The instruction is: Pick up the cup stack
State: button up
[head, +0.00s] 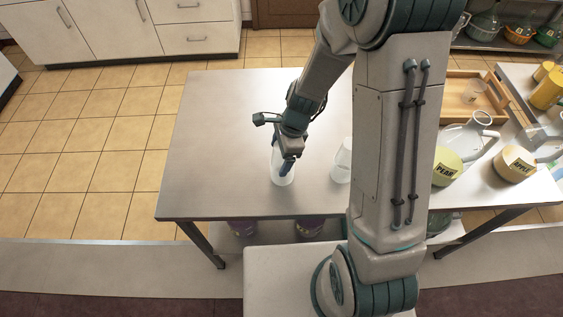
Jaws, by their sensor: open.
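A translucent whitish cup or cup stack (281,180) stands on the grey metal table (220,150), left of my upright arm. My gripper (288,164) is open and points down at it, with a dark finger overlapping its upper part. From this one view I cannot tell whether the fingers are around it or touching it. A second whitish, translucent cup or stack (342,162) stands to its right, partly hidden by my arm. I cannot tell how many cups are in either.
A glass jug labelled PEAR (446,170) and one labelled APPLE (515,165) stand right of my arm. A wooden tray (462,78) holding a clear glass is behind them. Purple containers (310,228) sit under the table. The table's left side is bare.

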jog(key=c, duration=1.4)
